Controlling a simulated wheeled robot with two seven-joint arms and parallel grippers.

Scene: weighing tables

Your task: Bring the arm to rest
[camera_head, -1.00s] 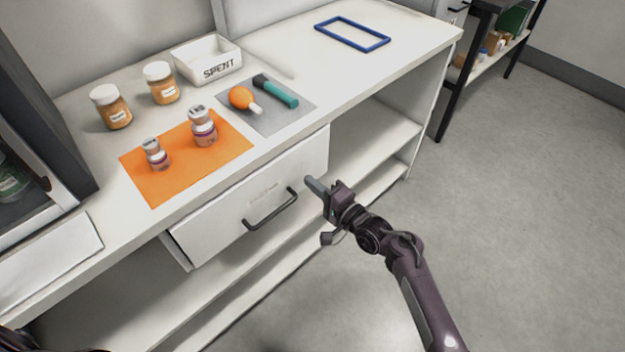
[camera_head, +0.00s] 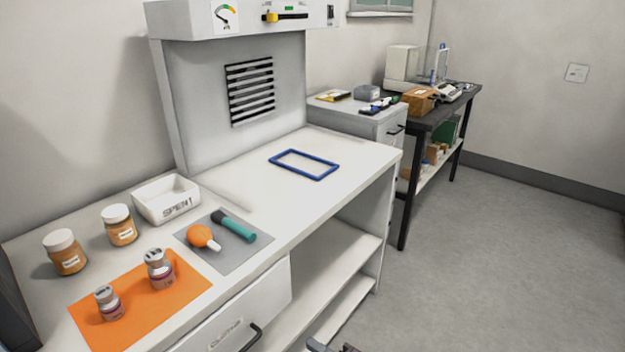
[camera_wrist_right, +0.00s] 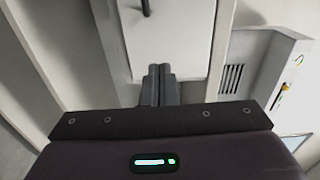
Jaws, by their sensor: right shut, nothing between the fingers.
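My right gripper (camera_head: 330,347) shows only as a small piece at the bottom edge of the head view, in front of the white bench (camera_head: 345,165). In the right wrist view my right gripper (camera_wrist_right: 161,70) has its two fingers together with nothing between them. A white drawer front with a dark handle (camera_wrist_right: 146,8) lies beyond the fingers there, apart from them. My left gripper is in neither current view.
On the bench are an orange mat (camera_head: 128,328) with two small vials, two amber jars, a white SPENT tray (camera_head: 167,214), a grey mat (camera_head: 222,262) with a bulb and a teal-handled tool, and a blue frame (camera_head: 303,179). Open floor (camera_head: 480,270) lies to the right.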

